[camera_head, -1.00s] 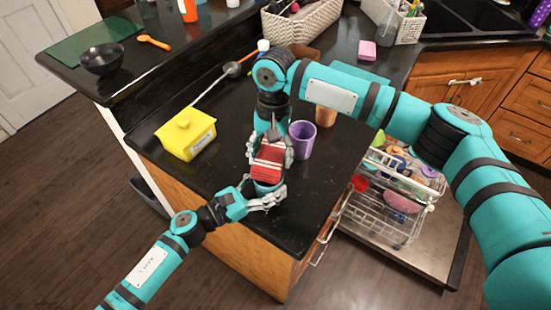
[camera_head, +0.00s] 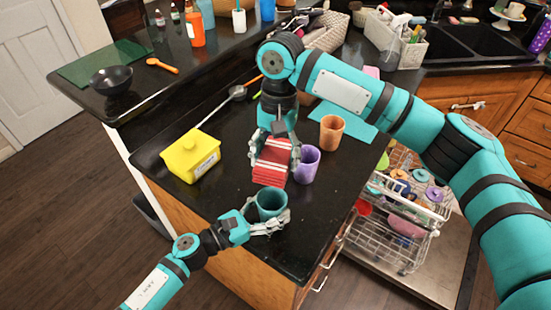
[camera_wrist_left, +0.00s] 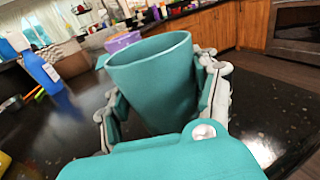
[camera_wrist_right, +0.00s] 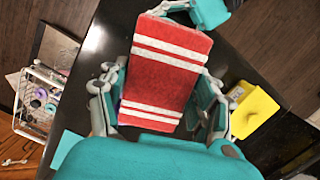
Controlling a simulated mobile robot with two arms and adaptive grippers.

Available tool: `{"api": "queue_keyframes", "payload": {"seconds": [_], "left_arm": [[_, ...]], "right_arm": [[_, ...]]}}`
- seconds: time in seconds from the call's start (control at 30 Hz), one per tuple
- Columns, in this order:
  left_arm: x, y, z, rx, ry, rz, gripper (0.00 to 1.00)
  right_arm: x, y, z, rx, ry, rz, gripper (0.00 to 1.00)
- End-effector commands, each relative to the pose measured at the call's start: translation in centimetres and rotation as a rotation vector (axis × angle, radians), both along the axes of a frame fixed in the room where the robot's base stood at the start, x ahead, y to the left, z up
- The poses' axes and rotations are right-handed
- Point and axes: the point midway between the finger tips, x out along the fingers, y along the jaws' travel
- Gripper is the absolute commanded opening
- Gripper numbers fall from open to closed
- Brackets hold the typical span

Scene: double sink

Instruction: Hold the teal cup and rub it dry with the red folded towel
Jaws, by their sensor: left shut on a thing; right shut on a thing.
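The teal cup (camera_head: 270,204) is upright near the front end of the black counter. My left gripper (camera_head: 268,222) is shut around its sides; the left wrist view shows the cup (camera_wrist_left: 158,80) between both fingers, its open rim up. My right gripper (camera_head: 273,150) is shut on the red folded towel (camera_head: 271,163), which has white stripes. The right wrist view shows the towel (camera_wrist_right: 165,75) between the fingers. In the head view the towel is behind the cup and apart from it.
A purple cup (camera_head: 307,164) stands close to the right of the towel, with an orange-brown cup (camera_head: 331,133) behind it. A yellow box (camera_head: 190,156) is at the left. An open dishwasher rack (camera_head: 390,242) is at the right. Free counter lies between the yellow box and the teal cup.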

Motion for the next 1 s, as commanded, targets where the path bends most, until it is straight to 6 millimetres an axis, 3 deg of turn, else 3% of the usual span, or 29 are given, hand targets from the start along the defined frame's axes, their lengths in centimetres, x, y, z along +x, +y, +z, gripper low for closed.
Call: {"api": "queue_keyframes", "payload": {"seconds": [0.37, 0.4, 0.6, 0.87, 1.0], "left_arm": [[0.0, 0.0, -0.1, 0.0, 0.001, 0.0, 0.25], [0.0, 0.0, -0.1, 0.0, 0.001, 0.0, 0.66], [0.0, 0.0, -0.1, 0.001, 0.001, 0.0, 0.9], [-0.1, 0.1, 0.0, 0.001, 0.001, 0.0, 0.9], [-0.7, 1.0, -0.2, 0.001, 0.003, 0.0, 0.9]], "right_arm": [[0.0, 0.0, 0.0, 0.001, 0.0, 0.0, 0.34], [0.0, 0.0, 0.0, 0.001, 0.0, 0.001, 0.34], [0.0, 0.0, 0.0, 0.001, 0.0, 0.0, 0.34], [0.0, 0.0, 0.0, 0.001, 0.0, 0.0, 0.34], [0.0, 0.0, 0.0, 0.001, 0.0, 0.0, 0.34]]}}
